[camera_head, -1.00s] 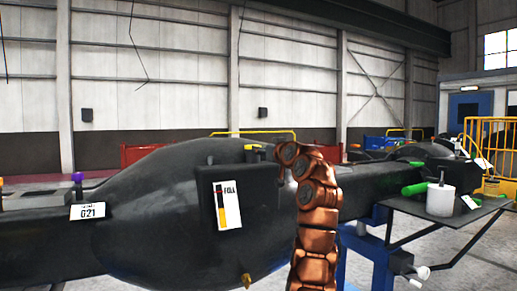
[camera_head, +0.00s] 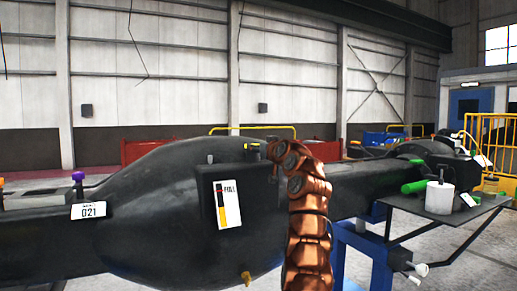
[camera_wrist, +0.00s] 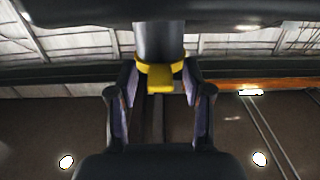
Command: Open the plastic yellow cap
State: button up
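A yellow cap (camera_wrist: 160,76) with a collar and a protruding tab sits on the end of a dark cylinder in the wrist view. My gripper (camera_wrist: 160,88) has its two fingers apart, one on each side of the cap. Small gaps seem to show between the fingers and the collar. In the head view a small yellow cap (camera_head: 252,146) stands on top of the big black casting (camera_head: 150,220), just left of my copper arm. Whether it is the same cap, I cannot tell. My gripper is hidden in the head view.
A FULL gauge label (camera_head: 228,204) is on the casting's box. A yellow fitting (camera_head: 247,278) shows below. A blue stand (camera_head: 365,255) and a side shelf (camera_head: 455,217) with a white container (camera_head: 439,198) are at right. A dark body crosses the top of the wrist view.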

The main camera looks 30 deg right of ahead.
grip_shut()
dwell(0.3)
jog(key=shift+a+r, duration=0.15)
